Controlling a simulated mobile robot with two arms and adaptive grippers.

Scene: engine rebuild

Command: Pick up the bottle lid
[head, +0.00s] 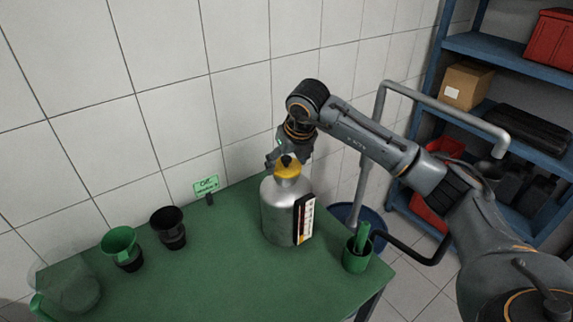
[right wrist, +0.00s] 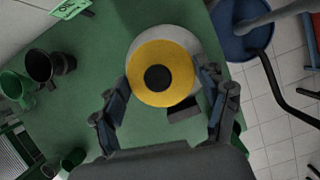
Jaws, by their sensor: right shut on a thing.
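The bottle lid (head: 287,167) is yellow with a black centre and sits at the top of a silver metal bottle (head: 281,212) on the green table. In the right wrist view the lid (right wrist: 161,72) is a round yellow disc between the two fingers, with part of the bottle's pale shoulder behind it. My right gripper (head: 286,160) reaches down from above and is shut on the lid; it also shows in the right wrist view (right wrist: 163,88). The bottle stands upright. I cannot tell whether the lid is still seated on its neck. My left gripper is not in view.
A green cup (head: 121,248) and a black cup (head: 168,227) stand left on the table (head: 215,265), near a small green sign (head: 206,185). A green container (head: 357,254) stands right of the bottle. A blue stool (head: 372,216) and blue shelves (head: 482,46) are beyond.

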